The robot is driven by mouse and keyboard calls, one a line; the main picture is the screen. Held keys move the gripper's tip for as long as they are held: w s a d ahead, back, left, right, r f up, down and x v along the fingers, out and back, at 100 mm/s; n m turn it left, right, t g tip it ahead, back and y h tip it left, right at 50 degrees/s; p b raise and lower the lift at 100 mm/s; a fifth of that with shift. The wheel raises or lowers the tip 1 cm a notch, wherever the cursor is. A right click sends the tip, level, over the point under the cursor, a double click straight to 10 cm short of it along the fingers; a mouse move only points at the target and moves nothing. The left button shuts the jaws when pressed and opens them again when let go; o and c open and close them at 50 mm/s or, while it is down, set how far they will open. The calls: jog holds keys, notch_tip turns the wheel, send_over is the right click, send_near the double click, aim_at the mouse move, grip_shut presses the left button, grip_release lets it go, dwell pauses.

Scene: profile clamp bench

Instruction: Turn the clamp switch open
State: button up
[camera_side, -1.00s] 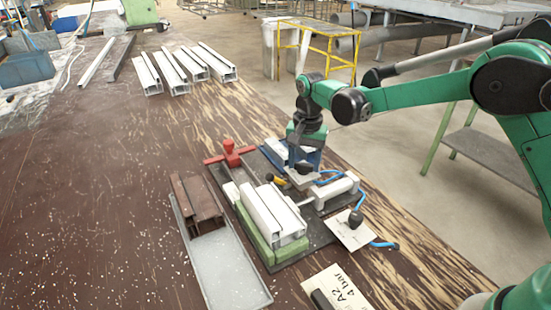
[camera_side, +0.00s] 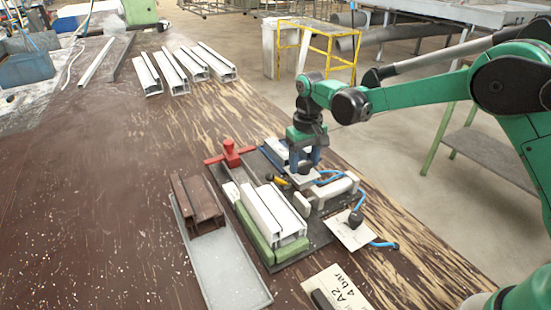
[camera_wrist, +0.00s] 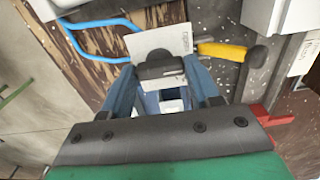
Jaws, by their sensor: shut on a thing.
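My gripper (camera_side: 305,163) points down over the back right part of the clamp fixture's dark base plate (camera_side: 318,233). In the wrist view its blue fingers (camera_wrist: 165,78) are shut on a black knob, which I take to be the clamp switch (camera_wrist: 160,66). A white plate with small dark lettering (camera_wrist: 158,40) shows just behind the knob. A yellow lever with a dark end (camera_wrist: 222,50) lies right of the fingers; the yellow piece also shows in the side view (camera_side: 283,183). In the side view the fingers and fixture parts largely hide the knob.
White profiles (camera_side: 268,213) lie on the fixture by green blocks (camera_side: 259,235). A red handle (camera_side: 231,154) stands at its back left. Blue hose (camera_side: 382,244) runs on the right. A grey tray (camera_side: 228,272) holds brown profiles (camera_side: 198,203).

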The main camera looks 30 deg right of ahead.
aim_at(304, 164)
dwell(0.4)
jog(key=o, duration=1.3)
jog(key=shift+r, duration=2.85)
jog(key=shift+s+r, duration=0.2)
jog(key=shift+r, duration=0.15)
jog(key=s+d+r+t, duration=0.1)
jog(key=s+t, duration=0.1)
jog(key=s, duration=0.3)
jog(key=s+d+r+t, duration=0.1)
jog(key=s+t, duration=0.1)
jog(key=s, duration=0.4)
jog(key=s+d+r+t, duration=0.1)
jog(key=s+t, duration=0.2)
jog(key=s, duration=0.2)
jog(key=shift+s+r, duration=0.2)
jog(key=shift+r, duration=0.1)
